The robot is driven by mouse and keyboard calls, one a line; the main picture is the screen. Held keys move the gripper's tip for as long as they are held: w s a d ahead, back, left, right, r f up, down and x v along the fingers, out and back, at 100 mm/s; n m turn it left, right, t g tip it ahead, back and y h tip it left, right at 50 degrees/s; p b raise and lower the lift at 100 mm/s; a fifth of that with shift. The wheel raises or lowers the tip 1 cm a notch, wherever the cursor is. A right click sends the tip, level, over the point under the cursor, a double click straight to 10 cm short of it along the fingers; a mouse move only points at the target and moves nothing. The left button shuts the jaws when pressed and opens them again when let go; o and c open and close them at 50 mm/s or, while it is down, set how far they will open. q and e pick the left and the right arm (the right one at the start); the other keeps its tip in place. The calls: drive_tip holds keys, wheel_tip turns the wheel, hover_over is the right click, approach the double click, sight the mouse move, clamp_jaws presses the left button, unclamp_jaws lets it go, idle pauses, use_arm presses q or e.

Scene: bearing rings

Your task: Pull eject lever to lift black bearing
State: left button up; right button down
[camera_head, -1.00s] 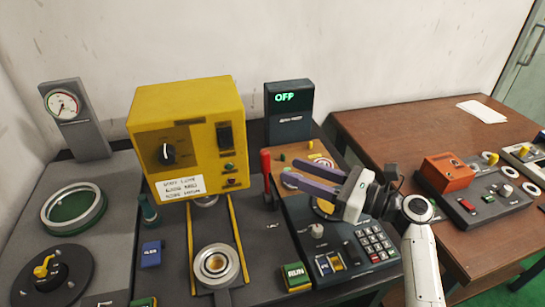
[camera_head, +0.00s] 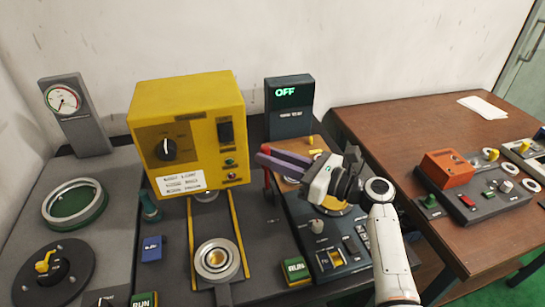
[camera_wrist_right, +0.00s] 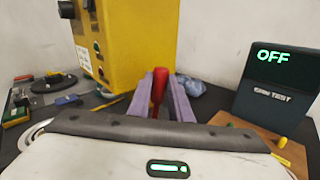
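The red lever handle (camera_head: 267,182) stands right of the yellow machine (camera_head: 190,125). My right gripper (camera_head: 260,153) is at its upper end. In the right wrist view, the handle (camera_wrist_right: 159,88) stands between the two purple fingers (camera_wrist_right: 160,95), very close to both. Whether they press on it is not clear. A round metal bearing seat with a brassy centre (camera_head: 217,260) sits between yellow rails in front of the machine. I cannot make out a black bearing for sure. My left gripper is not in view.
A dark keypad console (camera_head: 335,255) lies under my right arm, with a display reading OFF (camera_head: 288,108) behind. A green RUN button (camera_head: 294,269) is near the lever. A gauge stand (camera_head: 75,120) is at left. An orange box (camera_head: 447,170) is on the brown table.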

drive_tip(key=shift+s+f, duration=0.15)
drive_tip(key=s+n+y+b, duration=0.1)
drive_tip(key=b, duration=0.2)
drive_tip(key=s+d+n+y+b, duration=0.1)
drive_tip(key=s+n+y+b, duration=0.1)
drive_tip(key=b, duration=0.1)
drive_tip(key=shift+s+d+f+t, duration=0.1)
drive_tip(key=shift+s+f+t, duration=0.05)
drive_tip(key=shift+s+t, duration=0.15)
drive_tip(key=c, duration=1.6)
unclamp_jaws()
